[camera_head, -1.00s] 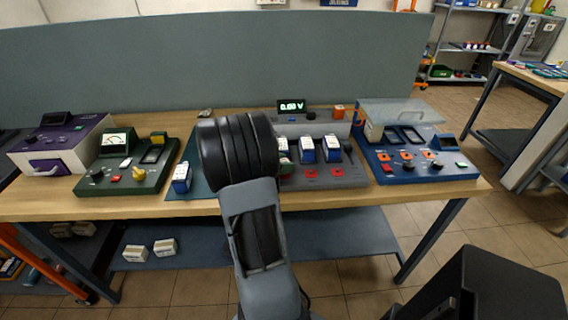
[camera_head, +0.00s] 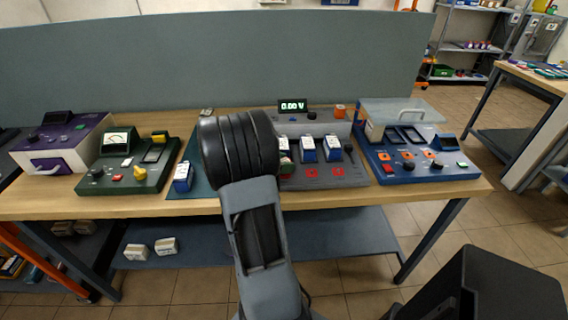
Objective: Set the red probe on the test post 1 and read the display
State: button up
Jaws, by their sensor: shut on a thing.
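The grey tester (camera_head: 325,183) stands mid-bench, its green display (camera_head: 292,105) appearing to read 0.00 V. Blue-and-white batteries (camera_head: 308,149) stand in it, the leftmost partly covered by my arm. Red ring-shaped marks (camera_head: 311,172) lie along its front; I cannot tell which belongs to test post 1. A black upright piece (camera_head: 349,148) is at its right end. My thick black wrist hides the tester's left part. My gripper's fingers are hidden behind this wrist, and I cannot make out the red probe.
A blue-and-white battery (camera_head: 183,177) stands on a teal mat left of my wrist. A green unit (camera_head: 130,174) and a purple-and-white unit (camera_head: 60,148) are further left. A blue unit (camera_head: 415,165) with a raised clear lid is at right. A grey partition (camera_head: 220,60) stands behind.

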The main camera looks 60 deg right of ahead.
jog(key=shift+f+b, duration=0.5)
jog(key=shift+f, duration=0.2)
jog(key=o, duration=0.7)
jog(key=shift+c, duration=0.2)
jog(key=shift+r, duration=0.1)
jog(key=shift+w+a+r+p, duration=0.3)
jog(key=shift+w+a+p, duration=0.05)
jog(key=shift+a+p, duration=0.15)
jog(key=p+v, duration=0.4)
jog(key=v, duration=0.5)
jog(key=shift+a, duration=0.3)
jog(key=shift+w+r, duration=0.1)
jog(key=s+a+r+m+t+y, duration=0.1)
jog(key=a+m+t+y, duration=0.4)
jog(key=a, duration=1)
jog(key=s+a+r+m+t+y, duration=0.1)
jog(key=a+r+m+t+y, duration=0.3)
jog(key=a, duration=1.1)
jog(key=m+t+y, duration=0.1)
jog(key=m+y, duration=0.1)
jog(key=shift+s+r+m+t+y, duration=0.25)
jog(key=shift+s+m+t+y, duration=0.05)
jog(key=shift+s+t+y, duration=0.1)
jog(key=shift+c, duration=0.3)
